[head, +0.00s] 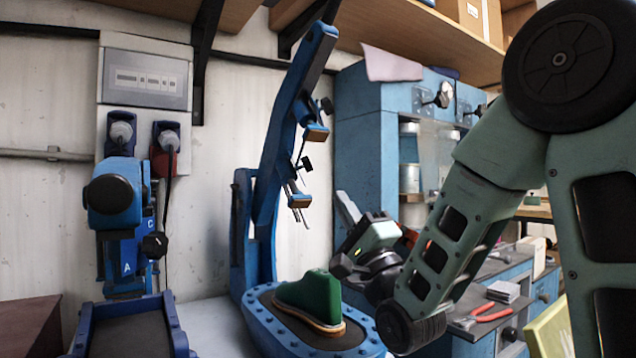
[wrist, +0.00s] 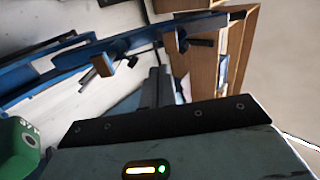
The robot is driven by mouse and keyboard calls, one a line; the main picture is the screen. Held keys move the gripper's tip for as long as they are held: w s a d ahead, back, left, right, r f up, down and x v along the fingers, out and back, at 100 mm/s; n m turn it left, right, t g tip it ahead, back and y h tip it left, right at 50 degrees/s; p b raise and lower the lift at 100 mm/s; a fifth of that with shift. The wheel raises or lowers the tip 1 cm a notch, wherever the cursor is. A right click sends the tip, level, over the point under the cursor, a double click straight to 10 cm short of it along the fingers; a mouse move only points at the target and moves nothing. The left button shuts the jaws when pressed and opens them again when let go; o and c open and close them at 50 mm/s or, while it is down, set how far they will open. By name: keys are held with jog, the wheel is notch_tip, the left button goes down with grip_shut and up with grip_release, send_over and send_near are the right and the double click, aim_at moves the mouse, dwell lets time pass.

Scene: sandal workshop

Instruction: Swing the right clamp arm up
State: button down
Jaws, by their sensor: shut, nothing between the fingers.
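The right clamp arm (head: 283,125) is a long blue bar that stands steeply up from its post, leaning right at the top. Pads with wooden faces (head: 316,133) hang from its side. In the wrist view the bar (wrist: 75,70) crosses the upper left, with its pads (wrist: 103,64). Below it, a green last (head: 312,294) with a sandal sole stands on the blue oval base (head: 270,318). My gripper (head: 346,203) is right of the arm and above the last, apart from both. Its fingers (wrist: 165,76) are together and empty.
A second blue press (head: 118,195) stands at left with its tray (head: 128,335). A blue cabinet (head: 360,135) stands behind my gripper. Red pliers (head: 490,314) lie on the bench at right. A wooden shelf (head: 400,28) runs overhead.

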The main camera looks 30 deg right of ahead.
jog(key=p, duration=0.5)
send_near(312, 141)
jog(key=x, duration=0.6)
jog(key=shift+w+r, duration=0.25)
jog(key=shift+w, duration=0.05)
